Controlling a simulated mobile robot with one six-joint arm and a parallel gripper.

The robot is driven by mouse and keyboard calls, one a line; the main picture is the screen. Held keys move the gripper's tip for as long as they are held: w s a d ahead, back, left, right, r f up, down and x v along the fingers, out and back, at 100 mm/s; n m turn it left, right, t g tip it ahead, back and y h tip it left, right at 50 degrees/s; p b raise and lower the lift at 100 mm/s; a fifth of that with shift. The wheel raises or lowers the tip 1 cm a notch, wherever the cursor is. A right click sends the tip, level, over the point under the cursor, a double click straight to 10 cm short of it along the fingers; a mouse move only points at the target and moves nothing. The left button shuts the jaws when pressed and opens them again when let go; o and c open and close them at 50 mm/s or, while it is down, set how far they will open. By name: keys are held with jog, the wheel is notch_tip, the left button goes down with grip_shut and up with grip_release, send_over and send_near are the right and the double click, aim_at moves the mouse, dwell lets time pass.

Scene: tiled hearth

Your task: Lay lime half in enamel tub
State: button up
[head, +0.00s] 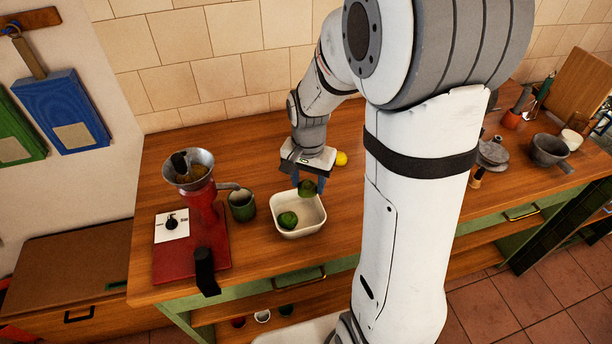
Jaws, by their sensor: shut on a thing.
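My gripper (308,181) points down and is shut on a green lime half (307,189). It holds the lime half above the back right part of the white enamel tub (311,226). From this angle I cannot tell the exact gap between the lime half and the tub. Another round green fruit piece (288,220) lies inside the tub, at its front left. The tub stands on the wooden counter, and its back edge is partly hidden by my gripper.
A yellow fruit (341,158) sits behind the tub, right beside my gripper. A green mug (242,205) and a red grinder (204,215) stand left of the tub. A grey mortar (549,150) is far right. The counter's front edge is close to the tub.

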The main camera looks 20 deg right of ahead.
jog(key=shift+f+b, duration=2.05)
jog(key=shift+f, duration=0.85)
jog(key=o, duration=1.1)
jog(key=shift+r, duration=0.15)
notch_tip(320, 180, up, 7)
jog(key=shift+r, duration=0.3)
